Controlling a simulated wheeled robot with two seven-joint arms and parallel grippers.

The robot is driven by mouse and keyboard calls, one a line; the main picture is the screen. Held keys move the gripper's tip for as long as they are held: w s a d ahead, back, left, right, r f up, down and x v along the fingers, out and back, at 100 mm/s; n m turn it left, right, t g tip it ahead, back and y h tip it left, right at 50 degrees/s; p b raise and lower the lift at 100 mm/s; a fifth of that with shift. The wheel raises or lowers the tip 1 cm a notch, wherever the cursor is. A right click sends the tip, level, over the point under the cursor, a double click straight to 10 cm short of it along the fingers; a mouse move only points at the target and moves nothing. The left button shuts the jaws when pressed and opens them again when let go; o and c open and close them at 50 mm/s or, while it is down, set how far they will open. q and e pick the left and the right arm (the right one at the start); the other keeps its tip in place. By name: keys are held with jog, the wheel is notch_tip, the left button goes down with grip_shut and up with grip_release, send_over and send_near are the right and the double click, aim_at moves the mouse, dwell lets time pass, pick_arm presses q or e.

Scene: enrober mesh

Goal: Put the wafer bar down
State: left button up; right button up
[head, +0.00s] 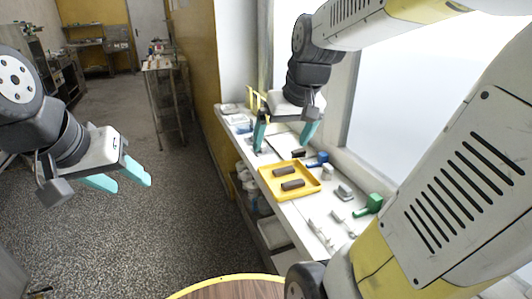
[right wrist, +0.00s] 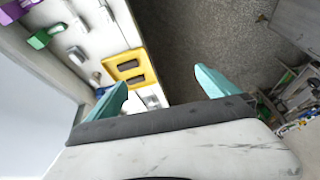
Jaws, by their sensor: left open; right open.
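Two brown wafer bars lie in a yellow tray (head: 315,190) on the white counter, a nearer one (head: 292,185) and a farther one (head: 284,171). Both bars also show in the right wrist view, one (right wrist: 127,65) above the other (right wrist: 134,80). My right gripper (head: 285,136) is open above the counter, beyond the tray in the head view. Nothing shows between its fingers in the right wrist view (right wrist: 165,92). A small dark brown piece (head: 298,153) shows just behind the tray, partly hidden. My left gripper (head: 122,182) is open and empty over the floor.
A blue tool (head: 318,159) lies behind the tray and a green one (head: 370,205) to its right. Several small grey and white pieces lie near the front of the counter. A round wooden table (head: 230,290) shows at the bottom. The floor at left is open.

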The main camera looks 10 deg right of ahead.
jog(key=s+a+t+y, duration=0.1)
jog(key=s+a, duration=0.3)
jog(key=s, duration=0.5)
jog(key=shift+s+r+t, duration=0.3)
jog(key=shift+s+r, duration=0.05)
jog(key=shift+r, duration=0.05)
dwell(0.4)
